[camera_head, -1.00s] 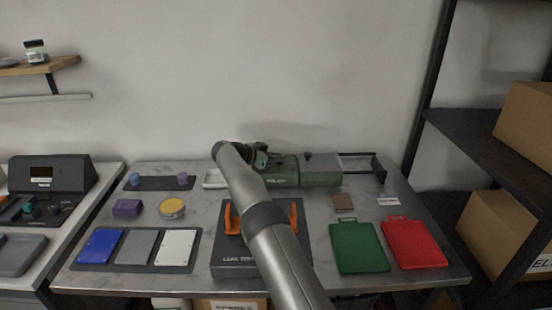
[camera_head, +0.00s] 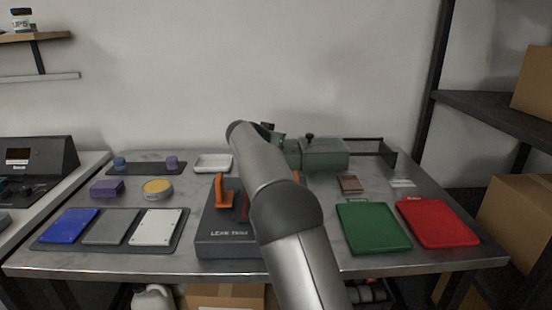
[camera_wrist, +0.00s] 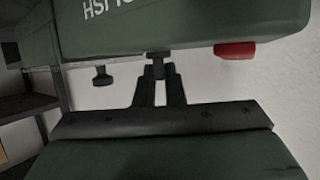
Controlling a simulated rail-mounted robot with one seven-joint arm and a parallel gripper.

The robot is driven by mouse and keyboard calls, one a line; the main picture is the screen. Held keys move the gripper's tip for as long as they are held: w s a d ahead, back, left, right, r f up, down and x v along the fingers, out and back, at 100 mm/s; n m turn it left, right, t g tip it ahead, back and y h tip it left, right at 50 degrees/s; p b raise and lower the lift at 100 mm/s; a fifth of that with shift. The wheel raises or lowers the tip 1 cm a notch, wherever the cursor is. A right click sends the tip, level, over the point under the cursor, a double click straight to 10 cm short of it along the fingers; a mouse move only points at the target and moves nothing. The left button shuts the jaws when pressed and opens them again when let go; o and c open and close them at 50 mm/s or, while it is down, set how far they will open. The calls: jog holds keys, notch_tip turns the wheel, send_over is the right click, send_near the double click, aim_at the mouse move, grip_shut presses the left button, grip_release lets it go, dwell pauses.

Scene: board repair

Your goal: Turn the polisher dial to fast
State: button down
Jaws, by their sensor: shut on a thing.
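The polisher (camera_head: 325,156) is a green machine at the back of the table, partly hidden behind my arm in the head view. In the wrist view its green body (camera_wrist: 180,25) with white lettering fills the top. My gripper (camera_wrist: 159,82) has its dark fingers closed on a small dark dial (camera_wrist: 158,62) at the edge of the polisher body. The dial's setting cannot be read. Another dark knob (camera_wrist: 103,77) stands to its left and a red part (camera_wrist: 235,50) to its right. In the head view the fingers and dial are hidden.
A dark fixture (camera_head: 225,235) with orange clamps stands in front, below my arm. A green tray (camera_head: 372,227) and a red tray (camera_head: 438,223) lie right. Blue, grey and white plates lie on a mat (camera_head: 190,222) at left. A white dish (camera_head: 213,163) sits left of the polisher.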

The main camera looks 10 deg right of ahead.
jog(key=shift+s+d+f+n+t+y+b, duration=0.15)
jog(key=shift+n+t+y+b, duration=0.1)
jog(key=shift+n+y+b, duration=0.2)
jog(key=shift+d+f+n+t+y+b, duration=0.15)
jog(key=shift+n+t+y+b, duration=0.1)
jog(key=shift+n+y+b, duration=0.2)
jog(key=shift+r+n+t+y, duration=0.25)
jog(key=shift+n+t+y, duration=0.15)
jog(key=shift+n+y, duration=0.45)
jog(key=shift+d+r+n+t+y+p, duration=0.1)
jog(key=shift+n+t+y+p, duration=0.2)
jog(key=shift+n+y+p, duration=0.85)
jog(key=shift+y, duration=0.4)
jog(key=shift+n, duration=0.3)
jog(key=c, duration=1.5)
grip_release()
